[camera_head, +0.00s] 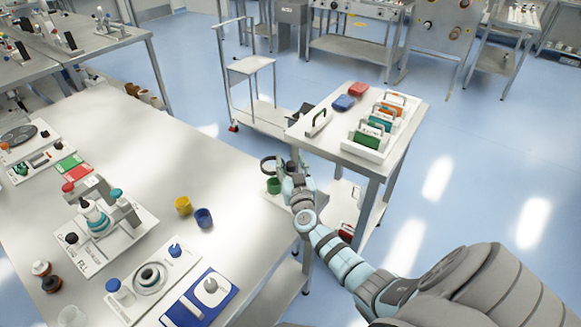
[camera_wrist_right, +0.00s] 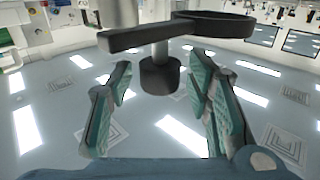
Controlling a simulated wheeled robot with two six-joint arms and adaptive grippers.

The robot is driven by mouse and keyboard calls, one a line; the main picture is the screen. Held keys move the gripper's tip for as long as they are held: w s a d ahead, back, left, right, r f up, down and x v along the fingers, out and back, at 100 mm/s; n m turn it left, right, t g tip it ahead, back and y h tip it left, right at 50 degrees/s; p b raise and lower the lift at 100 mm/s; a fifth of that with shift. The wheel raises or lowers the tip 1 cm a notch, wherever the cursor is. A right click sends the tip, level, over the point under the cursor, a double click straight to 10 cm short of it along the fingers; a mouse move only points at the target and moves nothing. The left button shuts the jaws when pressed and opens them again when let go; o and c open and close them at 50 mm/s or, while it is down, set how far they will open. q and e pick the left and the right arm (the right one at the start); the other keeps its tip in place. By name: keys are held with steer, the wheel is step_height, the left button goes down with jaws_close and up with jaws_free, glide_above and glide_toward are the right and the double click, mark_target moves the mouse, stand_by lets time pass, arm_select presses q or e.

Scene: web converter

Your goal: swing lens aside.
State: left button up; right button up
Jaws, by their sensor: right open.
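The lens is a dark ring (camera_head: 267,165) at the right edge of the long white table, beside my right gripper (camera_head: 285,170). In the right wrist view, the lens ring (camera_wrist_right: 215,20) is large, with a flat dark arm (camera_wrist_right: 132,38) reaching left from it. A grey post (camera_wrist_right: 160,50) with a dark round collar (camera_wrist_right: 160,76) stands below the arm. My right gripper (camera_wrist_right: 160,105) is open, its teal-padded fingers on either side of the collar with visible gaps. I cannot tell how deep the collar lies between them. My left gripper is not in view.
A green cup (camera_head: 273,186) stands beside my right gripper. Yellow (camera_head: 183,206) and blue (camera_head: 204,218) cups stand farther left on the long table (camera_head: 150,140). A side table (camera_head: 310,143) with a white tray of coloured items is to the right. The table's middle is clear.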

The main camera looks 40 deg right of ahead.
steer(key=shift+r, duration=0.1)
jaws_close()
